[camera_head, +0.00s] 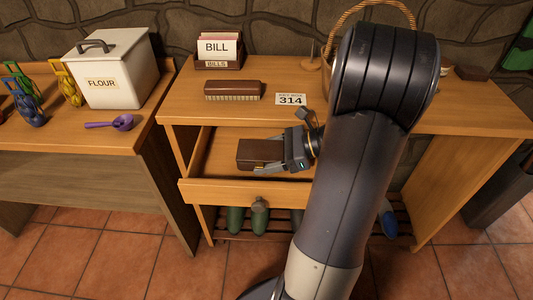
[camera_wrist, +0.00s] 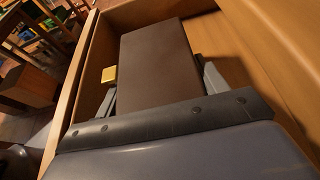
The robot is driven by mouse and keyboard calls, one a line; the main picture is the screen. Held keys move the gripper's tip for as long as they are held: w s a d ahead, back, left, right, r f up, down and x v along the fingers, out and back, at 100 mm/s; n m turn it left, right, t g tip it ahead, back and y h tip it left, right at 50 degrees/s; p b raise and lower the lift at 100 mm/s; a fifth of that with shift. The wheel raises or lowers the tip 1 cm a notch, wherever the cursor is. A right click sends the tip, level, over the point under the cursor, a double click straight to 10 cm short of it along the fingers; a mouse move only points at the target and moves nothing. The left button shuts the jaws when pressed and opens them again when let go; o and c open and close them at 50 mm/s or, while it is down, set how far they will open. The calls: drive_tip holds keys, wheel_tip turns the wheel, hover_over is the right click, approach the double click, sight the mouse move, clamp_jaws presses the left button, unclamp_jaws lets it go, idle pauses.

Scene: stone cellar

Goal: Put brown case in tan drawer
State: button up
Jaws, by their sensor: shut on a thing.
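The brown case (camera_head: 259,153) is a dark brown box, held by my gripper (camera_head: 290,153) over or inside the open tan drawer (camera_head: 226,188). In the wrist view the case (camera_wrist: 158,65) lies between the two fingers of my gripper (camera_wrist: 160,95), with the drawer's wooden walls (camera_wrist: 92,70) around it. The gripper is shut on the case. I cannot tell whether the case touches the drawer floor. My arm hides the right part of the drawer.
On the desk above the drawer (camera_head: 180,104) are a brush (camera_head: 232,91), a number card (camera_head: 290,99), a bill holder (camera_head: 219,52) and a wicker basket (camera_head: 326,63). The left table holds a flour bin (camera_head: 115,75) and a purple scoop (camera_head: 112,122). Bottles (camera_head: 258,218) lie below.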

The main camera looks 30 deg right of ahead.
drive_tip(key=shift+f, duration=0.3)
drive_tip(key=o, duration=1.1)
drive_tip(key=shift+o, duration=0.2)
drive_tip(key=shift+r, duration=0.1)
drive_tip(key=shift+r, duration=0.25)
drive_tip(key=p+v, duration=0.2)
drive_tip(key=v, duration=1)
drive_tip(key=shift+r, duration=0.25)
